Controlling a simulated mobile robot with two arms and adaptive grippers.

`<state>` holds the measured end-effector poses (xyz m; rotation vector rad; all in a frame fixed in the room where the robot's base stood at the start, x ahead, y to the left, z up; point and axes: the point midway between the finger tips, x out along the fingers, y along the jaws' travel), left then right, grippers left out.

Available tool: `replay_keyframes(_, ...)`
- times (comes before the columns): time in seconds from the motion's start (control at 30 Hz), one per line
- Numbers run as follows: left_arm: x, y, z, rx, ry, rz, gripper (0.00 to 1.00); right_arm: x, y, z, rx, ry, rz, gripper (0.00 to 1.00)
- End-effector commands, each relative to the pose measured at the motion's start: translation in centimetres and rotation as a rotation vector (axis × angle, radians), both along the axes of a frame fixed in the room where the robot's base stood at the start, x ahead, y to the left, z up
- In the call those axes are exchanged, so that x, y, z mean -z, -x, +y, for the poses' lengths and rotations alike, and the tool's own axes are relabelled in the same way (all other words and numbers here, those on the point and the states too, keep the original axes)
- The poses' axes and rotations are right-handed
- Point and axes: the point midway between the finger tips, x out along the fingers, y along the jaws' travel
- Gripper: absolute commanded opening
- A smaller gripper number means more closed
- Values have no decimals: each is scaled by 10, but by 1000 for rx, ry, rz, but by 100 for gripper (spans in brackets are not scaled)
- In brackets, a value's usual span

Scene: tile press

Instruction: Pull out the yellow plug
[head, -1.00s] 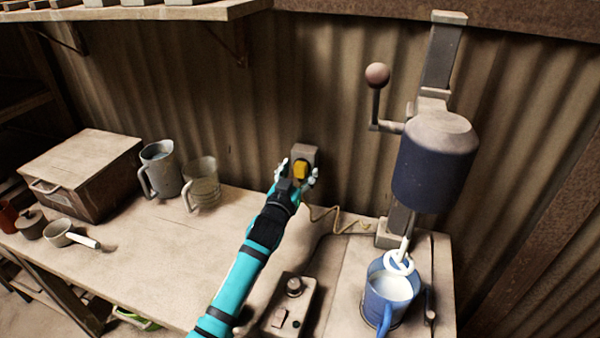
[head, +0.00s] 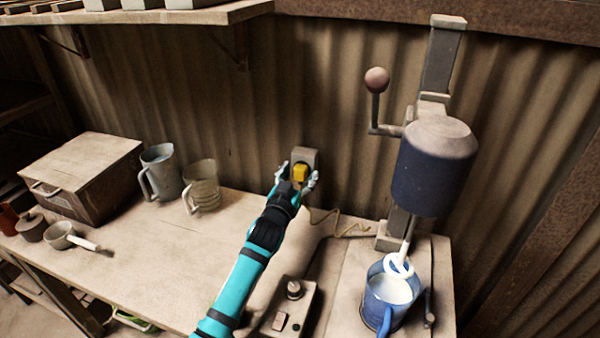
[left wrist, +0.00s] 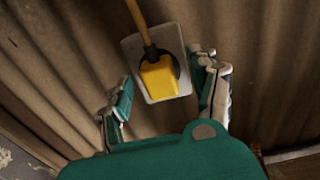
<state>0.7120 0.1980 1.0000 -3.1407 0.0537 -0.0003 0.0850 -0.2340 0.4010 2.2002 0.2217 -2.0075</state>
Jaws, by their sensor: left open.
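The yellow plug (head: 300,172) sits in a grey wall socket (head: 310,155) on the corrugated wall. In the left wrist view the yellow plug (left wrist: 159,78) is seated in the pale socket plate (left wrist: 183,98), with a yellow cord running up from it in that picture. My left gripper (head: 297,176) is open at the socket. Its fingers (left wrist: 166,92) stand apart, one on each side of the plug, and do not visibly touch it. My right gripper is not in view.
The cord (head: 340,225) runs over the bench to a mixer (head: 434,165) on the right, with its whisk in a blue jug (head: 388,300). A control box (head: 290,305) stands near my left arm. Two jugs (head: 160,172) and a wooden box (head: 85,175) stand left. The middle-left bench is clear.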

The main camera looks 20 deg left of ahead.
Motion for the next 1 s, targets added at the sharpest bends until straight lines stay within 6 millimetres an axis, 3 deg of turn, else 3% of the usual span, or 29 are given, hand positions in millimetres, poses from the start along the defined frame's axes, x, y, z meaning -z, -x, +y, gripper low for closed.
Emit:
replay_keyframes(0.67, 0, 0, 0, 0, 1, 1, 62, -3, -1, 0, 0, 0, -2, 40)
replay_keyframes(1.0, 0, 0, 0, 0, 0, 0, 17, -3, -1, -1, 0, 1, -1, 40)
